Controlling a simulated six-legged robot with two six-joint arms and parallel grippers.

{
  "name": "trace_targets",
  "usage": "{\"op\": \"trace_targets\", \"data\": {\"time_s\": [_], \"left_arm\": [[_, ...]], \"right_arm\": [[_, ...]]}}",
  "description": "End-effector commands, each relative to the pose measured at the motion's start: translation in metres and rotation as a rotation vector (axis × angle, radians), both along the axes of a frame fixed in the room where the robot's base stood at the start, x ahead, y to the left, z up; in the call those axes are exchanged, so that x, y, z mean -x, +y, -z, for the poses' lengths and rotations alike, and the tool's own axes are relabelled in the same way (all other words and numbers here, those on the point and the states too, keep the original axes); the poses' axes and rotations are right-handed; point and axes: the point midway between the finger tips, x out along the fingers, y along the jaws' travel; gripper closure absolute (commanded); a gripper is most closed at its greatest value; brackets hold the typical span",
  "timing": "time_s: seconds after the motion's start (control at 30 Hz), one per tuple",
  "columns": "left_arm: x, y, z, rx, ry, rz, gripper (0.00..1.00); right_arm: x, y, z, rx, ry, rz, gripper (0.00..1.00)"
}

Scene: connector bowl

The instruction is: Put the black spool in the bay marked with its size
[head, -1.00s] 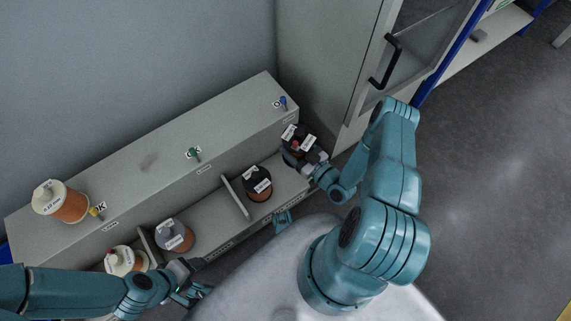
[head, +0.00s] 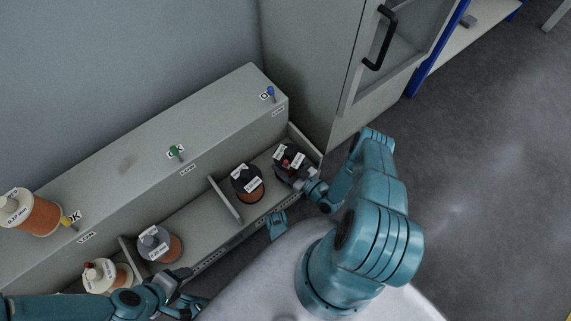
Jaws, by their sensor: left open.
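The black spool (head: 283,156) has a dark body, white labels and a red spot on top. It is at the right end of the low shelf, inside the rightmost bay, and its label text is too small to read. My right gripper (head: 297,178) meets its front side and appears shut on it; the fingertips are partly hidden. Whether the spool's base rests on the bay floor I cannot tell. The shelf (head: 205,236) has bays split by upright dividers, with small unreadable marks along the front edge. My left gripper (head: 184,298) is open and empty in front of the shelf's left part.
A dark-topped copper spool (head: 248,190), a grey-topped one (head: 160,246) and a cream one (head: 105,275) stand in other bays. Another cream-topped spool (head: 35,214) sits on the ledge above, beside yellow, green and blue pegs (head: 270,93). A grey cabinet (head: 310,75) stands right of the shelf.

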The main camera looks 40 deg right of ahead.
Motion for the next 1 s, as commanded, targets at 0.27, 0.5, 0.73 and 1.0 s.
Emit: {"op": "trace_targets", "data": {"time_s": [0.27, 0.5, 0.73, 1.0], "left_arm": [[-0.002, 0.000, 0.003, -0.002, -0.008, -0.001, 0.37], [-0.002, 0.000, 0.002, -0.002, -0.007, 0.000, 0.37], [0.002, 0.000, -0.005, 0.001, 0.006, 0.002, 0.37], [0.007, -0.003, -0.017, 0.005, 0.020, 0.008, 0.37]], "right_arm": [[0.000, 0.000, 0.002, 0.001, 0.000, 0.000, 0.31], [0.000, 0.000, 0.001, 0.001, 0.000, 0.000, 0.08], [0.007, -0.001, -0.003, 0.000, 0.002, 0.004, 0.08], [0.056, -0.003, -0.003, -0.001, 0.002, 0.005, 0.08]]}}
